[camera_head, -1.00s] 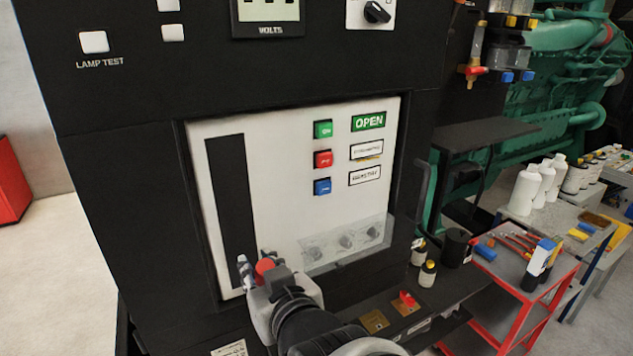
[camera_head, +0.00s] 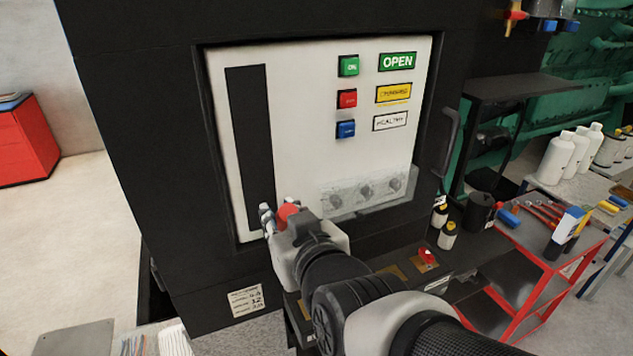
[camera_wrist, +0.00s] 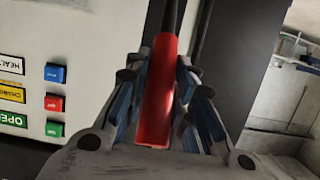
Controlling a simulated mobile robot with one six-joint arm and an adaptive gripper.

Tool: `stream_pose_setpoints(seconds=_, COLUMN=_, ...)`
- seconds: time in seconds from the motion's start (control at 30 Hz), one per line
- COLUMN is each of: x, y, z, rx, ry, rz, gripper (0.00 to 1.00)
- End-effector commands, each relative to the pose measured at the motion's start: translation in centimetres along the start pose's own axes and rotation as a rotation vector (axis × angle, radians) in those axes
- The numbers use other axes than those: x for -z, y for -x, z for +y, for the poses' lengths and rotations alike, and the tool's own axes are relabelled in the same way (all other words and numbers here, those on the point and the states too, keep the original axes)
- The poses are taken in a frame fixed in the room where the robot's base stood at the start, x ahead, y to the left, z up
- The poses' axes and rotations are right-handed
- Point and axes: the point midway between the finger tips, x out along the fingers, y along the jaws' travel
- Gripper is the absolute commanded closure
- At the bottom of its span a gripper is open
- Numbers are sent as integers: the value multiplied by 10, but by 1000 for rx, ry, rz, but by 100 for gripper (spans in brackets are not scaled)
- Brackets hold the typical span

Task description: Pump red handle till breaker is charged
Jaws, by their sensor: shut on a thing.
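The red handle (camera_head: 287,211) is at the lower left of the white breaker panel (camera_head: 297,130), at the foot of a dark vertical slot (camera_head: 248,140). My gripper (camera_head: 280,217) is shut on it. In the wrist view the red grip (camera_wrist: 158,95) lies between the blue-padded fingers, its dark shaft running up out of view. The panel has a green OPEN label (camera_head: 397,62), a yellow label (camera_head: 394,93) that seems to read CHARGED, and a white label (camera_head: 390,121). Green, red and blue buttons (camera_head: 347,98) sit beside them.
A black handle (camera_head: 449,140) stands out at the cabinet's right. A red trolley (camera_head: 570,262) with tools and bottles is at the right. A red cabinet (camera_head: 25,142) stands on open floor at the left. A small red-knobbed part (camera_head: 427,257) lies below the panel.

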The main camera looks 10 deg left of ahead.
Motion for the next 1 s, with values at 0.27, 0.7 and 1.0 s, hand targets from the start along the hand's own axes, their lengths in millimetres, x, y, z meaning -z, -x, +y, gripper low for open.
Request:
stream_pose_setpoints(seconds=0.27, x=42, y=-17, z=0, rx=0, ry=0, rz=5, gripper=100)
stream_pose_setpoints(seconds=0.7, x=91, y=-65, z=0, rx=-1, ry=0, rz=9, gripper=100)
stream_pose_setpoints(seconds=1.0, x=92, y=-67, z=0, rx=-1, ry=0, rz=11, gripper=72)
